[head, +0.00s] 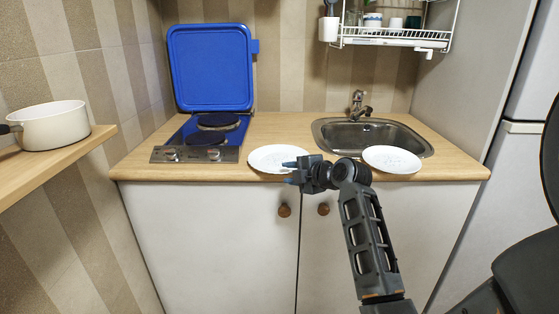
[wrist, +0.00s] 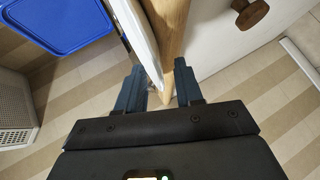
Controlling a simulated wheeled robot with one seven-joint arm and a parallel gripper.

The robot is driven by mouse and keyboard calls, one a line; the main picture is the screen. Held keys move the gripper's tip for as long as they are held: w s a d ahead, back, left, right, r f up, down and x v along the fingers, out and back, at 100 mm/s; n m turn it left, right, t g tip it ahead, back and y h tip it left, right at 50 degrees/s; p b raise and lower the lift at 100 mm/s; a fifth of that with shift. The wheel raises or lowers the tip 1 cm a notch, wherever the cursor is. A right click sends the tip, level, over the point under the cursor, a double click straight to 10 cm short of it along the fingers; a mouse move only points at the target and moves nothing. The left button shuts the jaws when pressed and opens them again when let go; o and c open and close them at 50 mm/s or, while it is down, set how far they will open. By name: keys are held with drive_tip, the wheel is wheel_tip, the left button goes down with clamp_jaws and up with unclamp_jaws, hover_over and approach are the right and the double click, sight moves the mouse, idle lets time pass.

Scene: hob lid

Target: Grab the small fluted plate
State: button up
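Two white plates lie on the counter: the left plate (head: 270,157) between hob and sink, at the front edge, and the right plate (head: 392,160) by the sink's front edge. I cannot tell from their rims which one is fluted. My gripper (head: 289,173) is at the front right rim of the left plate, with blue fingertips one above the other. In the wrist view my gripper (wrist: 161,88) has its fingers apart. The plate's rim (wrist: 142,40) shows edge-on, reaching down between the fingers beside the counter edge (wrist: 172,35). Contact is unclear.
The hob (head: 199,142) with its blue lid (head: 211,70) raised stands at the left. The sink (head: 374,138) is at the right, under a dish rack (head: 394,40). A white pot (head: 53,126) sits on a side shelf. Cabinet knobs (head: 284,211) stick out below the counter.

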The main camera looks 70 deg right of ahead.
drive_tip(key=shift+c, duration=0.4)
clamp_jaws()
